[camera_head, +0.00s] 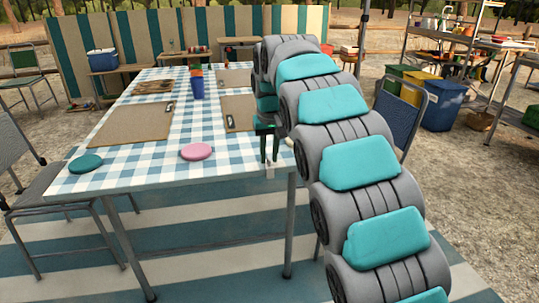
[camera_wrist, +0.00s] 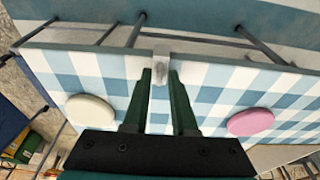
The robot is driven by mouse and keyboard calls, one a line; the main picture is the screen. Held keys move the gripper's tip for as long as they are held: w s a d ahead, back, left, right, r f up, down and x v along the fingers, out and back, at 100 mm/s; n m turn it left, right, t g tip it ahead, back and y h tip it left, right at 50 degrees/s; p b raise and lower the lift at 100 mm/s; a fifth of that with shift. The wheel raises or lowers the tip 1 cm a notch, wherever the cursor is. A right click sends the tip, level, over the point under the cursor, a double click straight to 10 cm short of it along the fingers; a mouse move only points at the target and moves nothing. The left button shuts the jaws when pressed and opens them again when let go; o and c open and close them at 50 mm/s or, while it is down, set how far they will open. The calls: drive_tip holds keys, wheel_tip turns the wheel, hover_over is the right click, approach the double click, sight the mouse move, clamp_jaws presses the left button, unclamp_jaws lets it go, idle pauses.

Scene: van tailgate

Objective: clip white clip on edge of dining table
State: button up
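The dining table (camera_head: 120,178) has a blue and white checked top. The small white clip (camera_head: 270,172) is at its front edge near the right corner, just below my gripper's fingertips. In the wrist view the clip (camera_wrist: 161,66) sits at the table edge (camera_wrist: 215,64), between the tips of my gripper (camera_wrist: 160,72). The dark green fingers of my gripper (camera_head: 269,157) are apart, with a narrow gap on each side of the clip. How far the clip's jaws reach over the edge is not clear.
A pink disc (camera_head: 196,151) and a teal disc (camera_head: 85,163) lie on the tabletop. A cream disc (camera_wrist: 90,111) shows in the wrist view. Chairs (camera_head: 45,185) stand beside the table.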

drive_tip(key=shift+o, duration=1.2)
